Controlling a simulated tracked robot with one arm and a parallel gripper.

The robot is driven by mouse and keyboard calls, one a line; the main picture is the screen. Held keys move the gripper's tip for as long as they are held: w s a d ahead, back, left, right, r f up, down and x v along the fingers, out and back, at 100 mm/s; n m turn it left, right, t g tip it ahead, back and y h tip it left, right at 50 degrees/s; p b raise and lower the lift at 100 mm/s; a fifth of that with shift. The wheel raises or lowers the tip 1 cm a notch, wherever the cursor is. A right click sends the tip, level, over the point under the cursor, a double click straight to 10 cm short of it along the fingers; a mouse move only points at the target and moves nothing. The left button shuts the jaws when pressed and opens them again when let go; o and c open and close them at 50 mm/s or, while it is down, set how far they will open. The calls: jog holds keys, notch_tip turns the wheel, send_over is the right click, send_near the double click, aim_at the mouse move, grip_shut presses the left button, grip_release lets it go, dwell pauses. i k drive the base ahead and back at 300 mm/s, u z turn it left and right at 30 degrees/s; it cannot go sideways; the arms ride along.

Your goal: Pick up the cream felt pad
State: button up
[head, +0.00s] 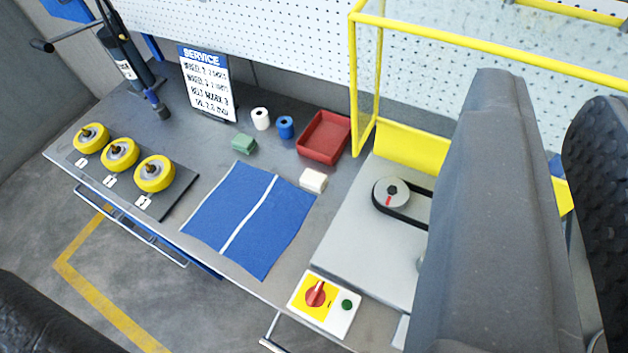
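The cream felt pad (313,180) is a small pale block. It lies on the grey bench at the upper right corner of a blue mat (215,205) with a white stripe, below a red tray. Nothing covers it. Large dark grey and black parts of mine fill the right side, and another dark part shows at the bottom left corner. I cannot make out fingertips among them, so I cannot tell the gripper's opening. None of these parts touches the pad, and nothing is seen held.
Near the pad are a red tray (325,135), a green block (243,144), a white roll (261,118) and a blue roll (285,127). A yellow frame (354,80) and a machine with a belt pulley (391,194) stand right. Yellow wheels (154,174) sit left.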

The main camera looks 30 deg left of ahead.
aim_at(315, 182)
jog(key=z, duration=2.6)
jog(key=k, duration=1.2)
jog(key=u, duration=2.3)
jog(key=i, duration=0.7)
jog(key=u, duration=0.15)
